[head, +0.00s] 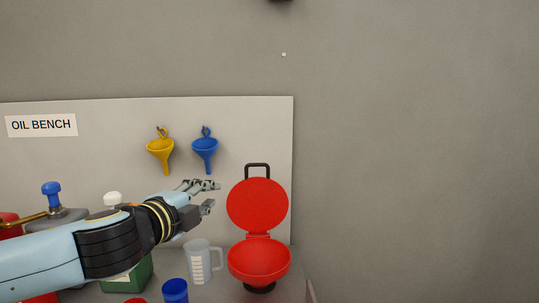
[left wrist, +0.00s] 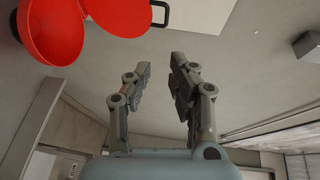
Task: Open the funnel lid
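The red funnel (head: 259,262) stands on the bench near its right end. Its round red lid (head: 257,204) stands upright behind the bowl, hinged open, with a black handle (head: 257,168) on top. My left gripper (head: 216,196) is to the left of the lid, apart from it, fingers pointing right. In the left wrist view the fingers (left wrist: 158,70) are parted with nothing between them. The funnel bowl (left wrist: 52,30) and the lid (left wrist: 128,10) show at that view's upper left, clear of the fingers. My right gripper is not in view.
A clear measuring jug (head: 199,264) stands left of the funnel, with a blue container (head: 175,291) in front. A green container (head: 138,276) is partly hidden behind my left arm. Yellow (head: 160,147) and blue (head: 205,147) funnels hang on the back panel. Space right of the bench is clear.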

